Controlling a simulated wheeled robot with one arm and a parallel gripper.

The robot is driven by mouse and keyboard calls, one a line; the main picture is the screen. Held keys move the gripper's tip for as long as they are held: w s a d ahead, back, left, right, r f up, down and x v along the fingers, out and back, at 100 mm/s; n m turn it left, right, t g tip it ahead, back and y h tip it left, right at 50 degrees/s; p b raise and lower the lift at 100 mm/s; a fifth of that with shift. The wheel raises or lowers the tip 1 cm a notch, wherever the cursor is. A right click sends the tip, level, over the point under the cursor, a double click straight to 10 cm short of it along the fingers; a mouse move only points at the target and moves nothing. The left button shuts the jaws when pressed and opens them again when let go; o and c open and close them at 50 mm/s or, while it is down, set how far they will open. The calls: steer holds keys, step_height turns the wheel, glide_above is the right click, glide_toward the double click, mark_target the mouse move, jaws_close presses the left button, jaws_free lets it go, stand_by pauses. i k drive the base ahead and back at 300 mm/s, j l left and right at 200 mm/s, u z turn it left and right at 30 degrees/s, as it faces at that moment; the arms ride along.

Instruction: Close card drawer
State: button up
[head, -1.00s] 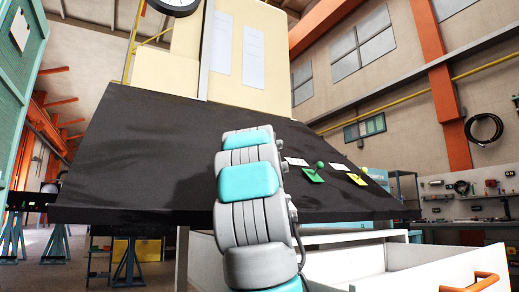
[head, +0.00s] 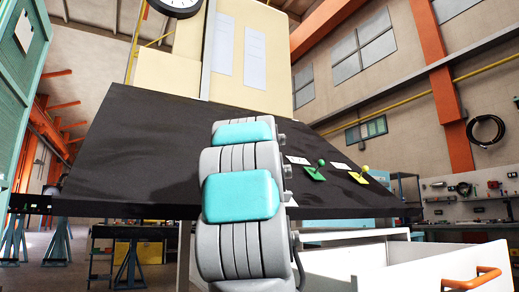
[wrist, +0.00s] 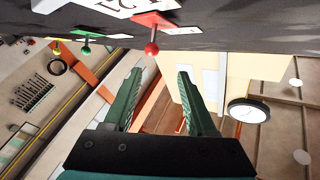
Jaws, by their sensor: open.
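The white card drawer (head: 405,272) is pulled out at the lower right of the head view, under the dark desk top (head: 150,150). Its orange handle (head: 471,279) is on the front panel at the right edge. My arm rises in front of the desk, and my gripper is outside the head view. In the wrist view my gripper (wrist: 160,95) shows two green fingers spread apart with nothing between them. The underside-up picture there shows the desk top along the upper edge. The drawer is not in the wrist view.
On the desk stand a green-knobbed lever (head: 315,172) and a yellow-knobbed one (head: 359,176). A red-knobbed lever (wrist: 152,47) shows close to the fingers in the wrist view. A teal cabinet (head: 20,80) stands at the left.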

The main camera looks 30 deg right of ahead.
mark_target(417, 267)
steer(key=k+j, duration=0.8)
steer(key=k, duration=0.05)
